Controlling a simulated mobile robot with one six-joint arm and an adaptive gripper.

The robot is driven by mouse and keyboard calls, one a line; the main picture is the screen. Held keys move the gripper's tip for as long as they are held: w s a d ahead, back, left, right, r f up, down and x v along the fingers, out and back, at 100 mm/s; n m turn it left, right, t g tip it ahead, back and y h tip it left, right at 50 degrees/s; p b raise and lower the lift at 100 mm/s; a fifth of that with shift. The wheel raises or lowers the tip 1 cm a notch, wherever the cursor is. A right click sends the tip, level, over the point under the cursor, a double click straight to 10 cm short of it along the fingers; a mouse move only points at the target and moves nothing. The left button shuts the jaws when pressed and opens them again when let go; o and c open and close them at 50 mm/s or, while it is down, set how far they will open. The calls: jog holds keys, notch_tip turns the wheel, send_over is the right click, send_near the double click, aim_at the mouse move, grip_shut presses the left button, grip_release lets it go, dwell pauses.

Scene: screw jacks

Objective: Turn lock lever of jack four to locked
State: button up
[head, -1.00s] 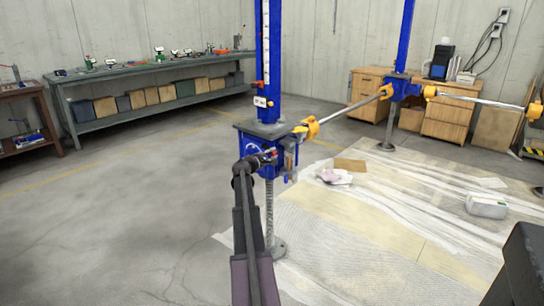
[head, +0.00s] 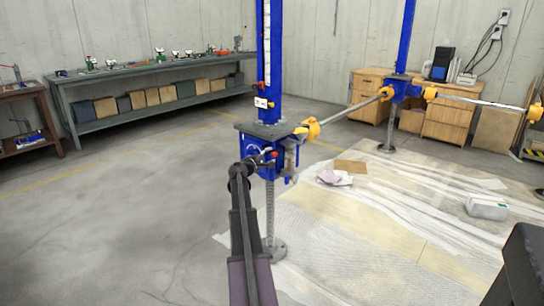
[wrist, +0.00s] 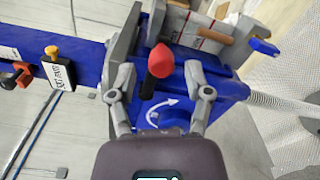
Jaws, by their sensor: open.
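The near jack is a blue post with a blue gearbox (head: 258,146) under a grey plate. I cannot read a jack number. Its lock lever (wrist: 160,60), dark with a red knob, stands out from the blue housing in the wrist view. The red knob also shows in the head view (head: 274,154). My gripper (wrist: 159,82) is open, with one finger on each side of the lever and gaps between. In the head view my gripper (head: 258,162) is at the gearbox's front. A white curved arrow (wrist: 162,108) is on the housing below the knob.
A label tag (wrist: 58,76) and an orange-red knob (wrist: 20,68) are on the post. A yellow coupling (head: 311,128) and shaft lead right to another blue jack (head: 398,88). Plastic sheeting (head: 400,225) covers the floor at right. The floor at left is clear.

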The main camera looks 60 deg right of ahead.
jog(key=w+a, duration=0.2)
jog(key=a, duration=0.7)
jog(key=shift+a, duration=0.4)
